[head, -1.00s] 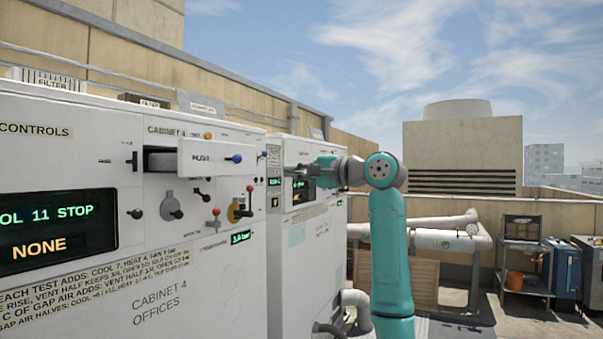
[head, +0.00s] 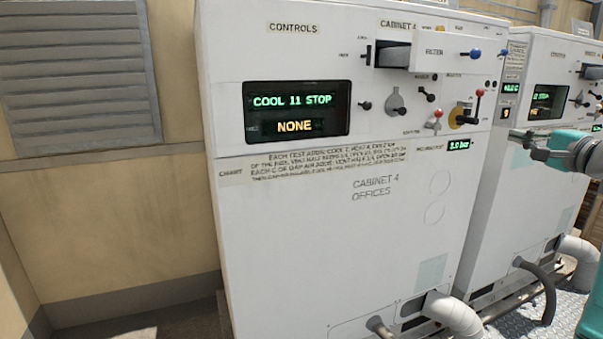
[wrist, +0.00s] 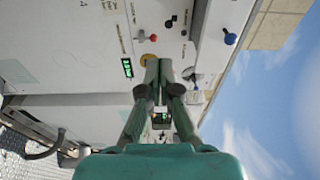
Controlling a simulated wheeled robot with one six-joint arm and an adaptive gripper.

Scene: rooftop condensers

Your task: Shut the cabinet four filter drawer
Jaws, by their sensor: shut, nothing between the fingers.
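Cabinet 4 (head: 330,230) is a white cabinet with a printed name, "OFFICES", on its front. Its filter drawer (head: 425,58) stands pulled out at the top, with a dark gap behind its white front panel and a blue knob (head: 475,53) at the right end. In the wrist view, turned sideways, a blue knob (wrist: 230,38) shows on the drawer front at upper right. My gripper (head: 514,134) is shut and empty, right of and below the drawer, apart from it. In the wrist view its closed fingertips (wrist: 166,66) point toward the control panel.
A red-handled lever (head: 478,100) and several small knobs stick out below the drawer. A display (head: 297,112) reads "COOL 11 STOP" and "NONE". A second white cabinet (head: 530,190) stands close on the right. Pipes (head: 455,315) run low in front.

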